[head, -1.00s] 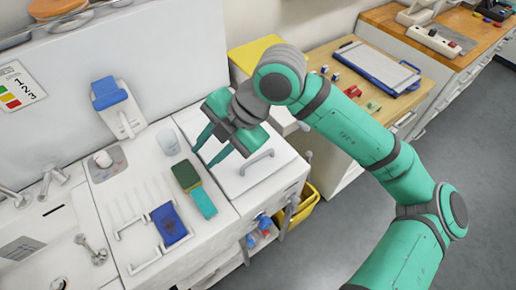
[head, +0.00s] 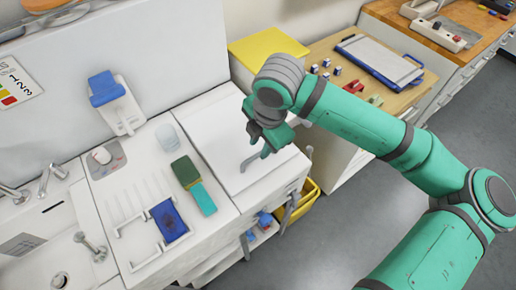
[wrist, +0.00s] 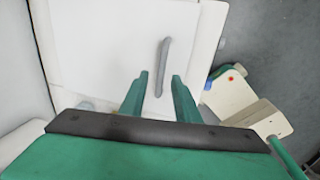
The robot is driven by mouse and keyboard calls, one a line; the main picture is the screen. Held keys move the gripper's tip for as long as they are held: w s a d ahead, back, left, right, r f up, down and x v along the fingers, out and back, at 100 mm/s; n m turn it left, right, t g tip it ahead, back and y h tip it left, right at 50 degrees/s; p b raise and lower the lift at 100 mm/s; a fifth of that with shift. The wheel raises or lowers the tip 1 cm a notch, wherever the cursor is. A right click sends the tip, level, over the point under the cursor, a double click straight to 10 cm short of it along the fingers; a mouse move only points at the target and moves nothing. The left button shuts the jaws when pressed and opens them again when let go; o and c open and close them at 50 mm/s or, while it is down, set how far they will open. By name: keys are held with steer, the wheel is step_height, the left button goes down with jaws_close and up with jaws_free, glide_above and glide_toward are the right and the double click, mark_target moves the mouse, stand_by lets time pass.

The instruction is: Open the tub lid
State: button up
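The tub lid (head: 213,130) is a white square panel set in the counter's right end. It lies flat and closed. Its grey bar handle (head: 249,161) stands at its front part. My gripper (head: 266,150) points down over the lid close to the handle. In the wrist view, the two green fingers (wrist: 159,78) are apart, with the lower part of the handle (wrist: 162,62) showing between them. The lid (wrist: 100,45) fills the middle of that view. I cannot tell whether the fingers touch the handle.
Left of the lid stand a clear cup (head: 168,137), a green-and-teal brush (head: 193,185) and a blue sponge (head: 169,221). A yellow box (head: 265,50) and a wooden desk (head: 395,99) are behind to the right. A yellow bin (head: 303,201) sits below the counter's right side.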

mark_target(258, 154)
step_height(258, 154, down, 2)
steer(key=shift+f, duration=0.1)
steer(key=shift+w+a+f, duration=0.1)
steer(key=shift+a+f, duration=0.05)
steer(key=shift+f, duration=0.4)
jaws_close()
steer(key=shift+r, duration=0.1)
